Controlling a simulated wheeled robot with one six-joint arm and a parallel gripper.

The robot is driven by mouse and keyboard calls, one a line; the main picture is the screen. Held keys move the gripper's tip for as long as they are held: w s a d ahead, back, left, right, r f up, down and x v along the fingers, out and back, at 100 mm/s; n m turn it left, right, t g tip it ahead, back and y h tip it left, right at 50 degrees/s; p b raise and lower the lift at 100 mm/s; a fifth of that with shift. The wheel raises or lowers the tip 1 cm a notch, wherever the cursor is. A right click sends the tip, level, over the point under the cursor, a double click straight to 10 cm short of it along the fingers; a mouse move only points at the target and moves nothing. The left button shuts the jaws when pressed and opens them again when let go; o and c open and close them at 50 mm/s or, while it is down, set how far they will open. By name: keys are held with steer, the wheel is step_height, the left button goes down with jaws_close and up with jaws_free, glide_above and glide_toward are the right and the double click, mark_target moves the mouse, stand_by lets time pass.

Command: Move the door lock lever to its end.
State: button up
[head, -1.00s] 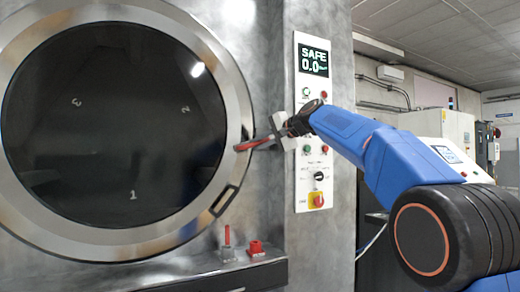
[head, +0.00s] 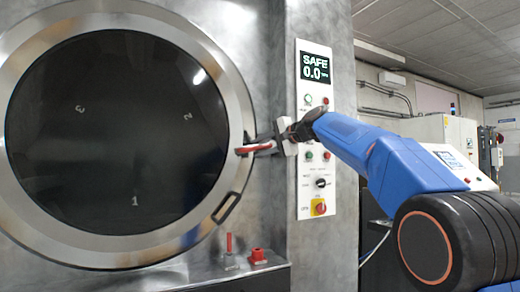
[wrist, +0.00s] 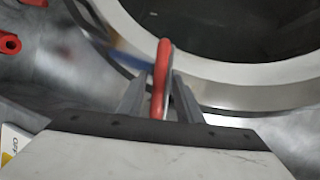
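The door lock lever (head: 255,148) has a red handle and sits at the right edge of the round door (head: 240,100). It points left, close to level, in the head view. In the wrist view the red lever (wrist: 161,85) lies between the two fingers of my gripper (wrist: 158,95). My gripper (head: 276,143) reaches it from the right in the head view. The fingers are close on either side of the lever, but I cannot tell whether they press on it. The lever's pivot is hidden.
The control panel (head: 313,110) with a SAFE display and several buttons is right behind my gripper. A dark door latch (head: 226,208) is lower on the door rim. Red parts (head: 257,256) stand on the ledge below.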

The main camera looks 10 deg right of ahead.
steer(key=v, duration=1.7)
steer(key=shift+s, duration=0.2)
steer(key=shift+d, duration=0.1)
steer(key=s+d+f+n+g+h, duration=0.1)
steer(key=s+f+n+g+h, duration=0.1)
steer(key=s+f, duration=1.1)
steer(key=s+d+f+n+g+h, duration=0.1)
steer(key=s+f+n+h, duration=0.3)
steer(key=s+f, duration=1)
steer(key=s+d+f+n+g+h, duration=0.2)
steer(key=s+f, duration=1.2)
steer(key=f, duration=1.7)
steer(key=shift+f+n+g+h, duration=0.4)
steer(key=shift+n+g+h, duration=0.2)
steer(key=shift+g+h, duration=0.3)
